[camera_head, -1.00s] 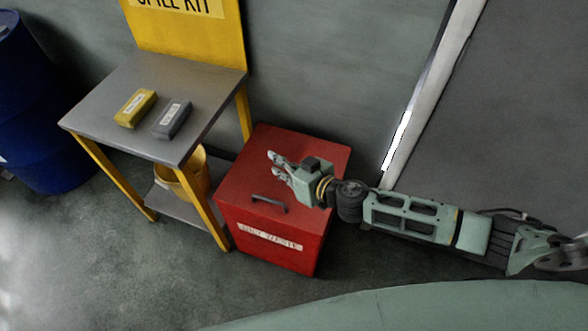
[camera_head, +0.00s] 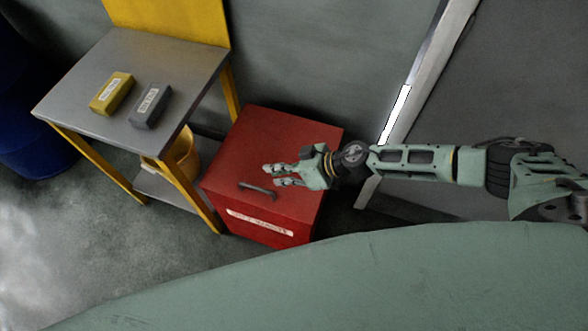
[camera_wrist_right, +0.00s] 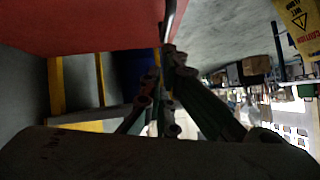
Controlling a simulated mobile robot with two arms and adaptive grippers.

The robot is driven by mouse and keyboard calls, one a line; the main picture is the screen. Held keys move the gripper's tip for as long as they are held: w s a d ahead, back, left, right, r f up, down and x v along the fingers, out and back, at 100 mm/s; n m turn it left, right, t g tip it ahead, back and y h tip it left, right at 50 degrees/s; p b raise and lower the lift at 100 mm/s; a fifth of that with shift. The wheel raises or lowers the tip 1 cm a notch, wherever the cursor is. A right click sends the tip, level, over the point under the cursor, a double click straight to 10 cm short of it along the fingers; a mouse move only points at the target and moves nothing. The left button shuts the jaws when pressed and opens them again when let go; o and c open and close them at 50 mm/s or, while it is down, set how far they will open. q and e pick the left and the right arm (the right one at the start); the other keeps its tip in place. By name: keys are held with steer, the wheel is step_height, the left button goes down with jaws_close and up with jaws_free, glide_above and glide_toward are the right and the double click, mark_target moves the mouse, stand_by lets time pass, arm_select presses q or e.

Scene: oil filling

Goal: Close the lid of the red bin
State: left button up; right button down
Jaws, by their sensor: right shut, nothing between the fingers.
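The red bin (camera_head: 262,225) stands on the floor beside the table, with a white label on its front. Its red lid (camera_head: 285,135) lies flat on top, and a dark bar handle (camera_head: 257,190) sits near the lid's front edge. My right gripper (camera_head: 272,175) is over the lid, just behind the handle, fingers pointing left. It is shut and empty; whether it touches the lid I cannot tell. In the right wrist view its fingers (camera_wrist_right: 166,95) show in front of the red lid (camera_wrist_right: 85,25). My left gripper is not in view.
A grey-topped table (camera_head: 95,115) with yellow legs stands left of the bin. It carries a yellow block (camera_head: 112,93) and a grey block (camera_head: 151,106). A yellow bucket (camera_head: 184,158) is below. A blue drum (camera_head: 35,145) stands far left. A wall rises behind.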

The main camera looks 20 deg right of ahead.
steer(key=f+b, duration=0.1)
steer(key=f, duration=0.1)
steer(key=a+f, duration=0.1)
steer(key=f, duration=0.1)
steer(key=shift+s+a+b, duration=0.1)
steer(key=shift+a+b, duration=0.05)
steer(key=shift+b, duration=0.2)
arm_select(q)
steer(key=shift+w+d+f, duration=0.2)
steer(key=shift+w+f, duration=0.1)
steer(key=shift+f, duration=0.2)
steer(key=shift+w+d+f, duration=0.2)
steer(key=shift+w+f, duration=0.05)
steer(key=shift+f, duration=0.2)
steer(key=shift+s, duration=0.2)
